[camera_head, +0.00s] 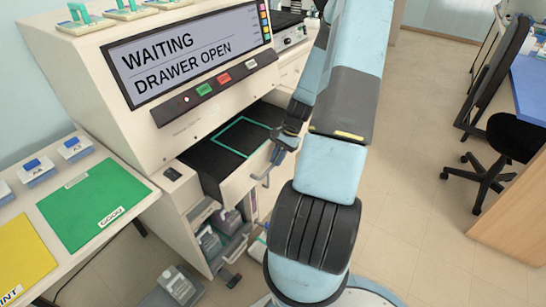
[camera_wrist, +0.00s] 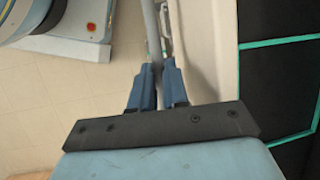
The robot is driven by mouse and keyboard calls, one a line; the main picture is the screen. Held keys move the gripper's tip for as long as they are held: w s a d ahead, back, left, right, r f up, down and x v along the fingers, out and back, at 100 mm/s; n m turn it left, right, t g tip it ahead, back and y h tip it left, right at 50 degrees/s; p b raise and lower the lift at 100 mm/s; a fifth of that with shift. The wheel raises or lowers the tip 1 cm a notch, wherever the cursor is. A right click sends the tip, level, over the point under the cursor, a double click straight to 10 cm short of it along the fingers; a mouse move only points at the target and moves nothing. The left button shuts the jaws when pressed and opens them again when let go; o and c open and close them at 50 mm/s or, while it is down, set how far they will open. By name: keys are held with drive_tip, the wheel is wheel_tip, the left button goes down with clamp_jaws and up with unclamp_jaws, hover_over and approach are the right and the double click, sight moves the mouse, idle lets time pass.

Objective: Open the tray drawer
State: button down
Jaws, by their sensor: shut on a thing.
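The tray drawer (camera_head: 205,157) stands pulled out of the cream stainer, with a black floor and a teal outline. Its floor also shows at the right of the wrist view (camera_wrist: 285,90). The screen (camera_head: 190,55) reads "WAITING" and "DRAWER OPEN". The grey bar handle (camera_head: 262,181) is on the drawer's front; it runs up the middle of the wrist view (camera_wrist: 152,30). My gripper (camera_head: 276,156) is at the drawer front, and its blue fingers (camera_wrist: 157,77) are shut on the handle. The fingers hide part of the bar.
A bench with a green mat (camera_head: 95,197) and a yellow mat (camera_head: 20,258) stands at the left. Bottles (camera_head: 212,243) sit in the open lower compartment below the drawer. A black chair (camera_head: 490,150) and a desk are at the right. The floor between is clear.

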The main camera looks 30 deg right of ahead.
drive_tip(key=s+d, duration=0.2)
drive_tip(key=s, duration=0.5)
drive_tip(key=shift+s+d, duration=0.15)
drive_tip(key=shift+d, duration=0.15)
drive_tip(key=c, duration=1.1)
unclamp_jaws()
drive_tip(key=v, duration=1.3)
drive_tip(key=shift+d+r, duration=0.15)
drive_tip(key=shift+r, duration=0.15)
